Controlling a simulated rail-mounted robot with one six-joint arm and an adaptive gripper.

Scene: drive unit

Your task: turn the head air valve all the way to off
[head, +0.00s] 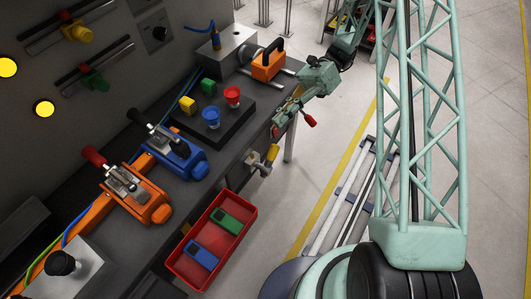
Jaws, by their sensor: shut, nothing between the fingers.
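Two lever valves sit along the front edge of the bench. One has a red-tipped lever (309,120) that points down and to the right, away from the bench. The other has a yellow lever (272,153) over a metal body (257,163). I see no label telling which is the head air valve. My gripper (279,127) is at the bench edge, beside the red lever and above the yellow one. Its fingers are shut with nothing held. It partly hides the red lever's valve body, and I cannot tell whether it touches the lever.
A red tray (178,265) with blue and green pieces hangs at the bench front. A black plate (212,125) bears red, blue, yellow and green pieces. Blue (180,158) and orange (145,203) lever units stand left.

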